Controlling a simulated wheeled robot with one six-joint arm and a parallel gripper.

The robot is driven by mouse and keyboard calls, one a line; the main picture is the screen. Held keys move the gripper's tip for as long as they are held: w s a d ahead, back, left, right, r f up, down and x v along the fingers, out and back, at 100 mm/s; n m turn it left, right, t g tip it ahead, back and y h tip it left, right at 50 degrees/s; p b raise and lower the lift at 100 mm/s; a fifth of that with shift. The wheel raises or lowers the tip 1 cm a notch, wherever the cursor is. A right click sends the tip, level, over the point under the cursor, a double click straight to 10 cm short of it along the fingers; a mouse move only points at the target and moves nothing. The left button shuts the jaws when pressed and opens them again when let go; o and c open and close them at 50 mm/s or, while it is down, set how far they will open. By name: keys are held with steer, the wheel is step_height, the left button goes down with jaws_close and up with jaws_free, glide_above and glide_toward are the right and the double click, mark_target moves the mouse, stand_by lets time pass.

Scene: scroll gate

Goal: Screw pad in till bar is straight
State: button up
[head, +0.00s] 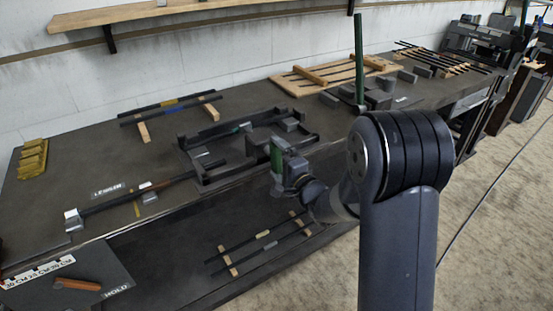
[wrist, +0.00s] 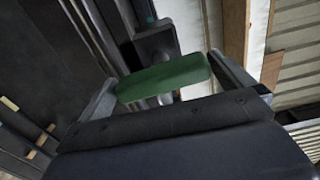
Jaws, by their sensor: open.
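A black bar frame (head: 196,173) lies on the dark workbench. A green pad (head: 276,156) shows at its near right side. My gripper (head: 282,175) is at the green pad, in front of the frame's near edge. In the wrist view the green pad (wrist: 163,78) spans the gap between the two fingers of my gripper (wrist: 168,86), close to both; I cannot tell if they touch it. A dark block (wrist: 155,43) is behind the pad. The fingers are apart. I cannot tell which frame bar is bent or straight; my gripper hides part of the near side.
A dark rod with a grey block end (head: 73,219) lies left of the frame. Loose bars on wooden strips lie behind (head: 170,107) and on the lower surface (head: 262,240). A green post (head: 359,60) stands at the right. A wooden rack (head: 335,76) lies beyond.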

steer(key=v, duration=1)
steer(key=shift+b, duration=0.3)
steer(key=x, duration=1.1)
steer(key=shift+p, duration=0.4)
steer(key=shift+s+d, duration=0.1)
